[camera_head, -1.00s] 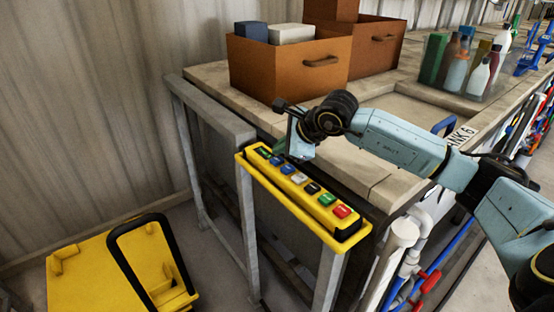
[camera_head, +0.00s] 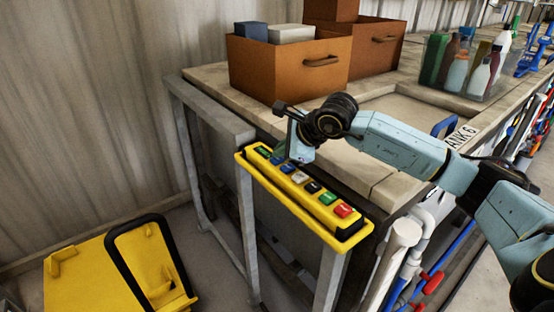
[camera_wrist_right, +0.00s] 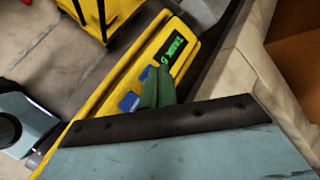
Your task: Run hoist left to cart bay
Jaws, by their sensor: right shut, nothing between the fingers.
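The yellow control box (camera_head: 327,224) sits on the grey rail frame. It has a row of coloured buttons: blue, white (camera_head: 300,177), black (camera_head: 313,187), green (camera_head: 327,198) and red (camera_head: 343,210). A small green-lit display (camera_wrist_right: 173,50) at its far end seems to read TANK 5. My right gripper (camera_wrist_right: 158,88) is shut and empty, its green fingertips over the box between the display and a blue button (camera_wrist_right: 129,102). I cannot tell whether they touch it. The hoist is not in view, nor is my left gripper.
A yellow cart (camera_head: 85,275) with a black handle stands on the floor at lower left. Brown boxes (camera_head: 270,75) and a clear bin of bottles (camera_head: 462,75) stand on the bench (camera_head: 215,75). Pipes run below the bench at right.

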